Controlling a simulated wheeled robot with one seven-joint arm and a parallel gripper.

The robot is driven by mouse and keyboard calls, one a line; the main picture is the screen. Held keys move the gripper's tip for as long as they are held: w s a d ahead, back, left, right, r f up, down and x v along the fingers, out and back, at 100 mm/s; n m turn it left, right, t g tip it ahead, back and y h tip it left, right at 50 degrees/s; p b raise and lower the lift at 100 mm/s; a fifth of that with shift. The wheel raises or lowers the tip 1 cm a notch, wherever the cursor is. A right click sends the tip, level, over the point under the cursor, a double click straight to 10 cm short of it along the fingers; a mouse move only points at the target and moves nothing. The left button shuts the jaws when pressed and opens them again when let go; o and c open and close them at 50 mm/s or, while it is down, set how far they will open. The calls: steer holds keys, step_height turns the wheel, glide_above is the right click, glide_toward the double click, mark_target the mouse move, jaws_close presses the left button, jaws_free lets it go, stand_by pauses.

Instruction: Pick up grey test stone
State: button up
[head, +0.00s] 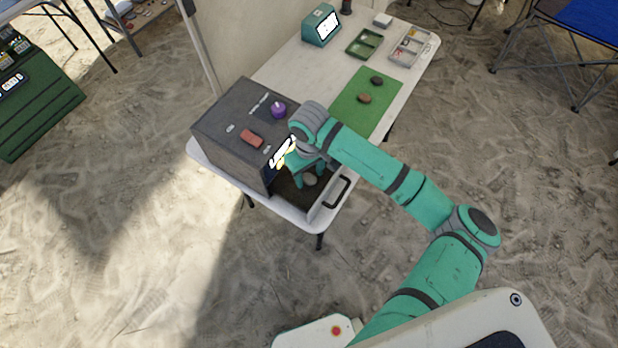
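The grey test stone (310,180) is a small pale grey oval lying in the open, dark-lined drawer (326,202) at the near end of the table. The drawer extends from a dark grey box (228,135) and has a black handle on its front. My gripper (309,176) points down over the drawer, close to the stone. Its teal fingers look spread apart, with the stone showing between and just below them. I cannot tell whether they touch it. My wrist hides part of the box front and its lit screen.
A purple round object (278,110) and a reddish block (252,138) lie on the box. Two dark stones lie on a green mat (350,112). A green tray (358,50), a clear divided tray (404,56) and a teal device (318,32) stand at the back.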

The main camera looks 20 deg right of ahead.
steer(key=c, duration=0.8)
steer(key=shift+c, duration=0.2)
steer(key=shift+r, duration=0.2)
